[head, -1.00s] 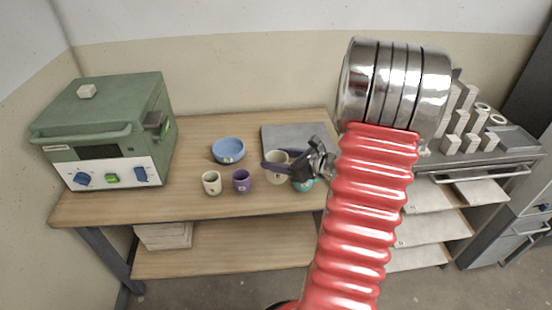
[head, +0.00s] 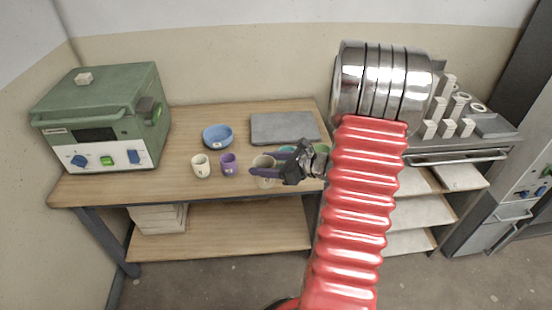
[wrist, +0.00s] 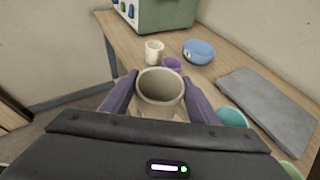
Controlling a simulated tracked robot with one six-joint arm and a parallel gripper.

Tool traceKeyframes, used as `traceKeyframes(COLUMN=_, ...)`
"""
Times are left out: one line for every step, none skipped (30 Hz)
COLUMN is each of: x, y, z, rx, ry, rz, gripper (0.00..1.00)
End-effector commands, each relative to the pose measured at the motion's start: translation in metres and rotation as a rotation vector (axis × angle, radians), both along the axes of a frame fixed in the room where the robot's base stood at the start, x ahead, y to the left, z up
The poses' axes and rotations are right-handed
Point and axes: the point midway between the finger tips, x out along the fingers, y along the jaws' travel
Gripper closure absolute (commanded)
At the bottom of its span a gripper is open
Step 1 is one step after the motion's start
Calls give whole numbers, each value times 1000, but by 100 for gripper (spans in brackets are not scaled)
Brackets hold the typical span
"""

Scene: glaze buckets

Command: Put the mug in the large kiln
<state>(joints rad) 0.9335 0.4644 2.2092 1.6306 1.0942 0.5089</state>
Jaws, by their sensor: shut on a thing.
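The cream mug (head: 264,180) is between the purple fingers of my gripper (head: 262,165), which is shut on it near the table's front edge. In the wrist view the mug (wrist: 160,88) is upright with its open top showing, a finger at each side; its height above the table is hard to judge. A green kiln (head: 100,120) with a closed lid stands on the table's left end. A grey cabinet (head: 510,215) stands at the far right, cut off by the frame; I cannot tell if it is the large kiln.
A small cream cup (head: 200,167), purple cup (head: 228,164), blue bowl (head: 217,136) and grey slab (head: 284,127) are on the wooden table (head: 185,115). A teal vessel (wrist: 232,117) is close right of my gripper. A rack (head: 425,210) with pale shelves stands right.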

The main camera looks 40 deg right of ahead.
Motion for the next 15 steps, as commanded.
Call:
traceKeyframes(x=4, y=8, z=-5, rx=1, ry=1, rz=24, gripper=92)
traceKeyframes(x=6, y=12, z=-7, rx=1, ry=1, rz=37, gripper=92)
traceKeyframes(x=9, y=18, z=-10, rx=1, ry=0, rz=55, gripper=92)
traceKeyframes(x=11, y=24, z=-13, rx=2, ry=0, rz=69, gripper=92)
traceKeyframes(x=13, y=29, z=-16, rx=3, ry=0, rz=82, gripper=92)
traceKeyframes(x=16, y=36, z=-20, rx=4, ry=0, rz=102, gripper=92)
traceKeyframes(x=18, y=42, z=-23, rx=2, ry=1, rz=117, gripper=92)
traceKeyframes(x=20, y=47, z=-26, rx=3, ry=1, rz=132, gripper=92)
traceKeyframes(x=23, y=57, z=-32, rx=4, ry=2, rz=155, gripper=92)
traceKeyframes(x=25, y=64, z=-35, rx=4, ry=2, rz=173, gripper=92)
traceKeyframes(x=27, y=73, z=-40, rx=3, ry=2, rz=193, gripper=92)
traceKeyframes(x=30, y=84, z=-47, rx=5, ry=3, rz=221, gripper=92)
traceKeyframes(x=33, y=95, z=-52, rx=5, ry=2, rz=246, gripper=92)
traceKeyframes(x=35, y=106, z=-58, rx=6, ry=2, rz=269, gripper=92)
traceKeyframes(x=38, y=121, z=-65, rx=6, ry=3, rz=304, gripper=92)
